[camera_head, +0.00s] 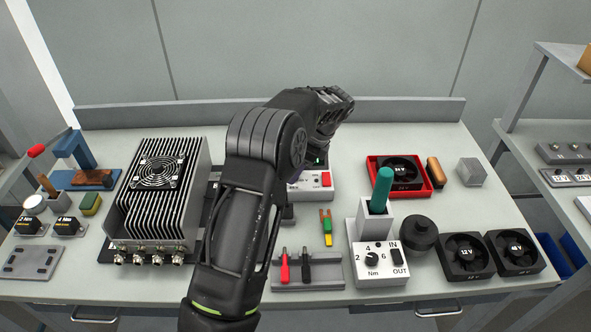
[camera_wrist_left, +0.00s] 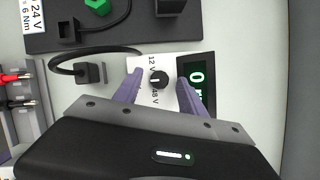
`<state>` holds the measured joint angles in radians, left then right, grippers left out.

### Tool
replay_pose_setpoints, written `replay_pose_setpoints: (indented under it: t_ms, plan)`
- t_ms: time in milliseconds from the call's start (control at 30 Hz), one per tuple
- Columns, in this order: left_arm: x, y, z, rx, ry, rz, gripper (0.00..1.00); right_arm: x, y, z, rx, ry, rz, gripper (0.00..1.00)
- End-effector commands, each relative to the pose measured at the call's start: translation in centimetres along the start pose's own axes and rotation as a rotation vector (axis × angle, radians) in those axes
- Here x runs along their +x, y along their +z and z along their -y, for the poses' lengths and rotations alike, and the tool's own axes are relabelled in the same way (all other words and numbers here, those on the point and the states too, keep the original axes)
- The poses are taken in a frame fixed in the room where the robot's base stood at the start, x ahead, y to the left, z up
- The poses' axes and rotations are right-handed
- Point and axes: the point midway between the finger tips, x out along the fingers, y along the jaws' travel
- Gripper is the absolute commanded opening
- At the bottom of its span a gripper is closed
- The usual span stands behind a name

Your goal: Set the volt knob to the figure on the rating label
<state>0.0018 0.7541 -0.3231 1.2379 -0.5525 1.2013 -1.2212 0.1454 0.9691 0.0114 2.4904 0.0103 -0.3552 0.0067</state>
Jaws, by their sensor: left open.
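The volt knob (camera_wrist_left: 159,79) is a small black knob with a light mark on a white panel (camera_wrist_left: 152,62) in the left wrist view, with "12 V" and "48 V" printed around it. A dark display (camera_wrist_left: 197,80) beside it shows a green 0. The rating label (camera_wrist_left: 28,14) at the top left reads 24 V and 6 Nm. My left gripper (camera_wrist_left: 160,84) is open, its purple fingers on either side of the knob, with gaps visible. In the head view my left arm hides the knob; part of the white supply box (camera_head: 313,188) with a red switch shows.
A finned heat-sink unit (camera_head: 152,192) stands left of my arm. A torque box (camera_head: 371,263) with a green-handled driver (camera_head: 382,187), black fans (camera_head: 464,256) and a red tray (camera_head: 426,188) are to the right. Probes (camera_head: 306,265) lie in front. A cable (camera_wrist_left: 66,58) runs near the knob panel.

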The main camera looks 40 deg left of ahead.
Motion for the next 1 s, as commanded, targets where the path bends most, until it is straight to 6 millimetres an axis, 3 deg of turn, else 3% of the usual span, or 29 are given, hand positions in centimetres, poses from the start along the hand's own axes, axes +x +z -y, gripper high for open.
replay_pose_setpoints:
  t_ms: [500,1000]
  plan:
    - [-7.0,0.0,0.0,-0.001,-0.001,-0.001,0.48,1.1,-0.2,-0.3,-0.003,-0.004,-0.004,0.5]
    - [-7.2,0.0,0.0,-0.001,0.0,0.0,0.48,1.1,-0.2,-0.3,-0.003,-0.004,-0.004,0.5]
